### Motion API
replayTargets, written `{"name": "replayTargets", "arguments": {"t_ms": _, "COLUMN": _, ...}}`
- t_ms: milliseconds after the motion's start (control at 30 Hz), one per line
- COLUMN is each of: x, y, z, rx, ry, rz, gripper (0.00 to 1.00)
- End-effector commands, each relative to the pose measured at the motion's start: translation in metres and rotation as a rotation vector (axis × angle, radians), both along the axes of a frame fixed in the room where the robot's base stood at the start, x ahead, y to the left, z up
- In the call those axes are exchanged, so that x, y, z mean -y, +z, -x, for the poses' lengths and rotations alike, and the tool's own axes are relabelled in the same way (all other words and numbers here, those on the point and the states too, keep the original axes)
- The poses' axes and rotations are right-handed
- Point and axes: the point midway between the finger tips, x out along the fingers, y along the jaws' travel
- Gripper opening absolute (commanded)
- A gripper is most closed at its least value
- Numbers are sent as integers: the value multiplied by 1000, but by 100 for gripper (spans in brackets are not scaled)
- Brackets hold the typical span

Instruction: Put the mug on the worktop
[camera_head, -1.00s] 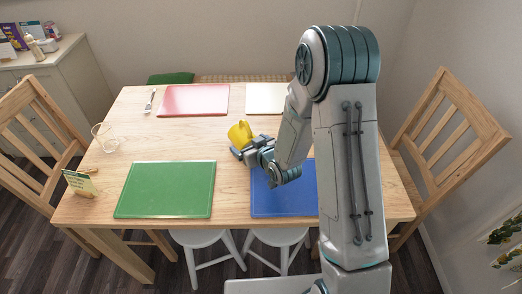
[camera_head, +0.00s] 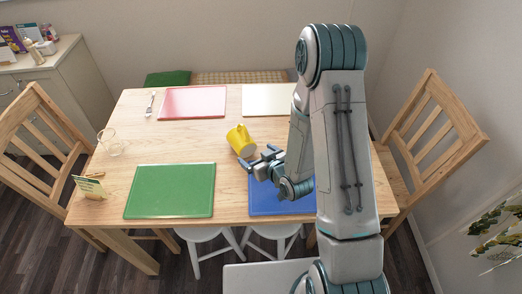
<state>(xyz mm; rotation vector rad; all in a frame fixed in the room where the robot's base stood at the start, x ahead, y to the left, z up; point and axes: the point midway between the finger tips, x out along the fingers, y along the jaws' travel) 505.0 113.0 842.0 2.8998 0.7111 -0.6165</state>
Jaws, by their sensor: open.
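A yellow mug (camera_head: 240,140) is on the wooden table, tilted or lying over, near the middle between the mats. My gripper (camera_head: 258,156) is just in front and to the right of the mug, over the far edge of the blue mat. Its fingers are apart and point toward the mug. I see nothing between them. Whether a finger touches the mug is too small to tell. The pale top of a cabinet (camera_head: 38,62) at the far left may be the worktop.
The wooden table (camera_head: 228,185) bears a green mat (camera_head: 170,190), a blue mat (camera_head: 270,198), a red mat (camera_head: 193,102) and a cream mat (camera_head: 268,99). A glass (camera_head: 110,143) and a small card (camera_head: 90,187) are on its left. Chairs (camera_head: 430,140) flank it. Bottles and boxes crowd the cabinet's back.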

Motion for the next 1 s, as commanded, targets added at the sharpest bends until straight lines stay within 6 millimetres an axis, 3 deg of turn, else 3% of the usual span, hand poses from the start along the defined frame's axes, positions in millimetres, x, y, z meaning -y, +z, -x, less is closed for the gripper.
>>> {"name": "replayTargets", "arguments": {"t_ms": 700, "x": 7, "y": 7, "z": 12, "rx": -1, "ry": -6, "rz": 11, "gripper": 90}}
{"name": "replayTargets", "arguments": {"t_ms": 867, "x": 15, "y": 25, "z": 1, "rx": -35, "ry": -16, "rz": 66, "gripper": 90}}
{"name": "replayTargets", "arguments": {"t_ms": 1000, "x": 30, "y": 54, "z": -10, "rx": -101, "ry": -49, "rz": 144, "gripper": 90}}
